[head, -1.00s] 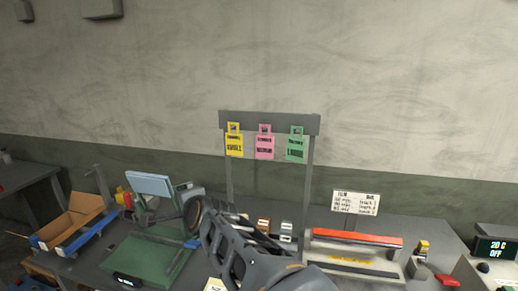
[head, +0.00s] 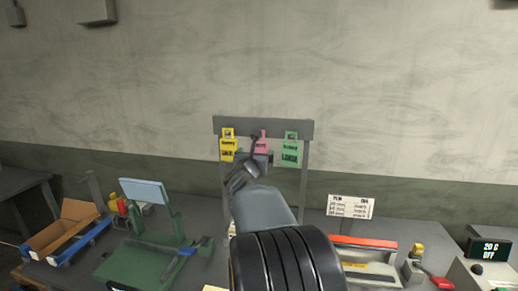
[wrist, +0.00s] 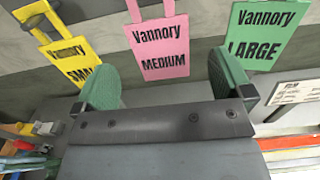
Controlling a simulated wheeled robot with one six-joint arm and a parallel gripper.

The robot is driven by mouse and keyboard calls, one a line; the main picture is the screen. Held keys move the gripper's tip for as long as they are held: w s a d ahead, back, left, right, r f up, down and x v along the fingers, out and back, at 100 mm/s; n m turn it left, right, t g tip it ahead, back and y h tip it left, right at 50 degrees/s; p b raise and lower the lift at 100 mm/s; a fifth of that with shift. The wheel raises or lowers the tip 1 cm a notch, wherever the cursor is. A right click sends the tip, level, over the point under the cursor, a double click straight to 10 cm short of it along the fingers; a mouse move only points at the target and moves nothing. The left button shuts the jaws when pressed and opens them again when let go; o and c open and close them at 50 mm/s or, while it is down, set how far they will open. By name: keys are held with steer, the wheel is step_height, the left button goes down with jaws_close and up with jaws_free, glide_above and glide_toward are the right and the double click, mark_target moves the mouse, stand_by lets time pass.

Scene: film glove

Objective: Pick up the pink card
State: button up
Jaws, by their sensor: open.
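The pink card (wrist: 160,48), marked "Vannory MEDIUM", hangs in the middle of a row of three cards. In the head view its top (head: 262,135) shows above my gripper (head: 257,148), which hides its lower part. In the wrist view my gripper (wrist: 168,80) is open, with one green-padded finger on each side below the pink card. The card's lower edge lies ahead of the gap between the fingers, and nothing is held. The yellow card (wrist: 68,60) hangs to the left and the green card (wrist: 262,30) to the right.
The cards hang from a grey rack bar (head: 240,123) on two posts. Below stand a green stand (head: 150,250), a cardboard box (head: 65,230), a machine with a red bar (head: 362,242) and a white sign (head: 350,206).

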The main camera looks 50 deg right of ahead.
mark_target(259, 149)
steer(key=shift+x, duration=0.75)
steer(key=shift+w+d+r+p, duration=0.2)
steer(key=shift+d+p, duration=0.15)
steer(key=shift+p, duration=0.2)
steer(key=p+x, duration=0.2)
steer(key=x, duration=0.1)
steer(key=shift+w+d, duration=0.1)
steer(key=shift+d, duration=0.15)
steer(key=shift+w+d, duration=0.3)
steer(key=shift+d, duration=0.1)
steer(key=c, duration=1)
steer(key=shift+r+b, duration=0.1)
steer(key=shift+b, duration=0.25)
